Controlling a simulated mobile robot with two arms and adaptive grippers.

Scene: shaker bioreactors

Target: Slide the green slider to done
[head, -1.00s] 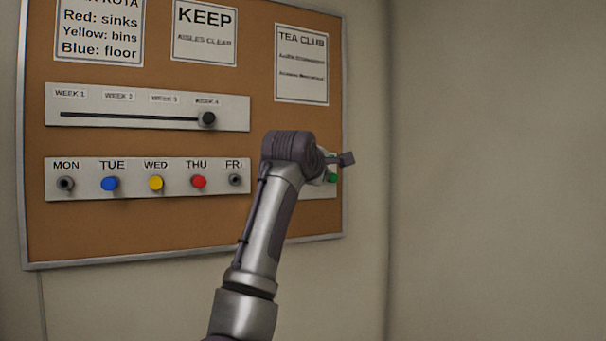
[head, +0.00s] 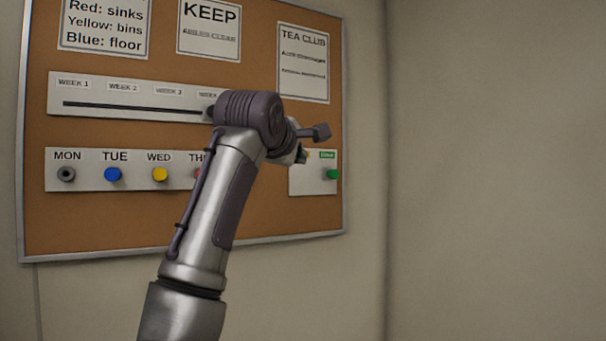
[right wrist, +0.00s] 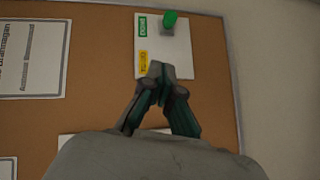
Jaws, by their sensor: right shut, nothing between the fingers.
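The green slider knob (head: 331,174) sits at the right end of its white panel (head: 310,186), just below the green label (head: 327,154). In the right wrist view the green knob (right wrist: 170,19) stands beside the green label (right wrist: 142,26), away from the yellow label (right wrist: 143,63). My right gripper (head: 303,154) is in front of the panel's left part, left of the knob and apart from it. In the right wrist view its shut, empty fingertips (right wrist: 160,70) overlap the panel's near end. My left gripper is out of view.
The week slider panel (head: 140,97) and the weekday panel with coloured pegs (head: 135,185) are on the same corkboard (head: 120,225). My right arm covers their right ends. A Tea Club notice (head: 303,62) hangs above the green slider. Bare wall lies to the right.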

